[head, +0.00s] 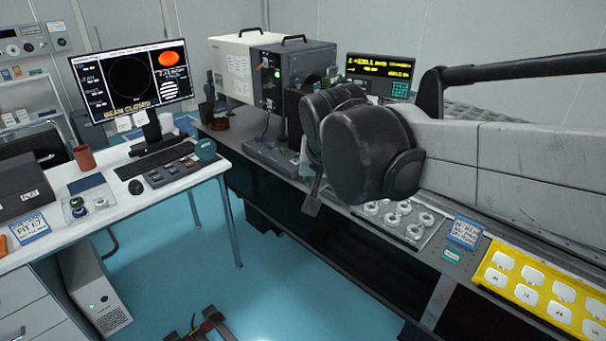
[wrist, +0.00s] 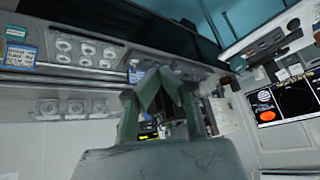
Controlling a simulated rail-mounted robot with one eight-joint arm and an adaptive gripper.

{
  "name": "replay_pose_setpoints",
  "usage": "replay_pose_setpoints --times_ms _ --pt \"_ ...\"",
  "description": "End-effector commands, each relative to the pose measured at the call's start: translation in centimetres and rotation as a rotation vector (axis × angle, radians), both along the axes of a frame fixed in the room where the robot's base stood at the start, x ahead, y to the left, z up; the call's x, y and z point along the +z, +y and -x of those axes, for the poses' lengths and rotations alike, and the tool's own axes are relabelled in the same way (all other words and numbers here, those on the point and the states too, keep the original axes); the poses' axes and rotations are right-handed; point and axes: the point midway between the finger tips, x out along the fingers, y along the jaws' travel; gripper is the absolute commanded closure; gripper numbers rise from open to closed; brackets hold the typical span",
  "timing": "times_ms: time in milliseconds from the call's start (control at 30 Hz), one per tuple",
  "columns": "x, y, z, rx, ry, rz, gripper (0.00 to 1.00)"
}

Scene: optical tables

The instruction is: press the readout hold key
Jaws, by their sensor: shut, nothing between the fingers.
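A black readout unit (head: 380,70) with lit yellow digits stands at the back of the optical table in the head view. A small teal keypad (head: 400,89) is at its lower right; the labels on its keys are too small to read, so I cannot tell which is the hold key. In the wrist view, small yellow lit marks (wrist: 148,128) show behind the fingers, perhaps the same readout. My gripper (wrist: 160,78) is shut and empty, its fingertips together. In the head view my wrist hides most of it; one dark part (head: 313,204) shows below, apart from the readout.
A grey-and-white instrument box (head: 240,68) stands left of the readout. A tray of round optics (head: 400,218) and a yellow rack (head: 540,285) line the table's front edge. A monitor (head: 131,82) and a button panel (head: 172,172) are on the white desk. Blue floor lies between.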

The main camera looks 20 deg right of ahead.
Motion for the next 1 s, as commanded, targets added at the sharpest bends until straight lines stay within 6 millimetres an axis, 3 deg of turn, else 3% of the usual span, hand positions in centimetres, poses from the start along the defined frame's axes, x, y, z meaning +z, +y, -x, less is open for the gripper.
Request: replay_pose_setpoints --times_ms 33,233,467,767,1000 --pt "0.2 -0.7 -1.8 -0.045 -0.003 -0.006 1.00" --pt "0.4 -3.3 -8.0 -0.244 -0.025 -0.041 1.00" --pt "-0.7 -6.6 -15.1 -0.473 -0.072 -0.075 1.00" --pt "-4.2 -11.1 -24.1 -0.766 -0.168 -0.116 1.00" --pt "-8.7 -14.9 -30.4 -0.992 -0.272 -0.148 1.00"
